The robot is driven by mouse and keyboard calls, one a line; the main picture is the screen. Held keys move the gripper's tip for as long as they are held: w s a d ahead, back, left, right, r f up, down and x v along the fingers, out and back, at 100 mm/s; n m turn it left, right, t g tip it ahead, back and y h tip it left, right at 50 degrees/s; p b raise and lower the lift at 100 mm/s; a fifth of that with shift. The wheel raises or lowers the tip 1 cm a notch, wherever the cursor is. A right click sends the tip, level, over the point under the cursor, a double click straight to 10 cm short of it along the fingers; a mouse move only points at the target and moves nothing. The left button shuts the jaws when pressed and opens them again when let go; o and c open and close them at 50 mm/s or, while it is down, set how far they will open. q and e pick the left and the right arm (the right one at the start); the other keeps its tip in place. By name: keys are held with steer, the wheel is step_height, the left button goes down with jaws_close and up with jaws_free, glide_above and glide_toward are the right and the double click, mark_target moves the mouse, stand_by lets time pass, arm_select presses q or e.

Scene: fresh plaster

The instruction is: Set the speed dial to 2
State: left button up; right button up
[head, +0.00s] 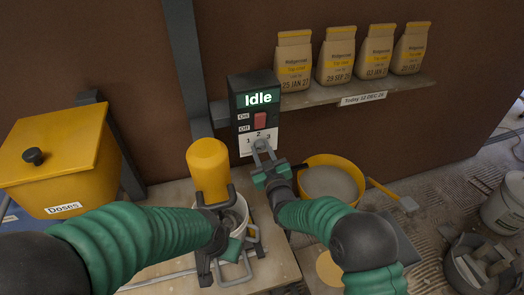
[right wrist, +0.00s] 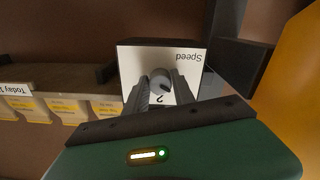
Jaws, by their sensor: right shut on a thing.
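The control box (head: 255,95) stands against the wall, with a lit screen reading "Idle", a red switch (head: 260,120) and a white speed panel marked 1, 2, 3. The grey speed dial (right wrist: 161,78) sits on this panel, which appears upside down in the right wrist view, with the 2 just beside the dial. My right gripper (head: 263,150) is at the panel, its fingers shut on the dial from both sides. The fingers hide part of the dial, and I cannot tell which number it points to. My left gripper (head: 225,232) is by the grey bucket; its jaws are unclear.
A yellow cylinder (head: 208,168) rises above the grey bucket (head: 238,212), left of my right gripper. A yellow tub (head: 330,181) of pale material is close on the right. A yellow bin (head: 55,150) labelled "Doses" is at left. Several bags stand on the shelf (head: 320,96).

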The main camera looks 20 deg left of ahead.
jaws_close()
steer(key=shift+f+m+b, duration=0.2)
steer(key=shift+m+b, duration=0.9)
steer(key=m+b, duration=0.3)
steer(key=shift+m, duration=0.3)
steer(key=m+b, duration=0.2)
steer(key=m, duration=0.1)
steer(key=shift+r, duration=0.1)
steer(key=shift+r+m+b, duration=0.1)
steer(key=shift+m+b, duration=0.7)
steer(key=shift+m, duration=0.6)
steer(key=o, duration=1.1)
jaws_free()
steer(key=shift+w, duration=0.1)
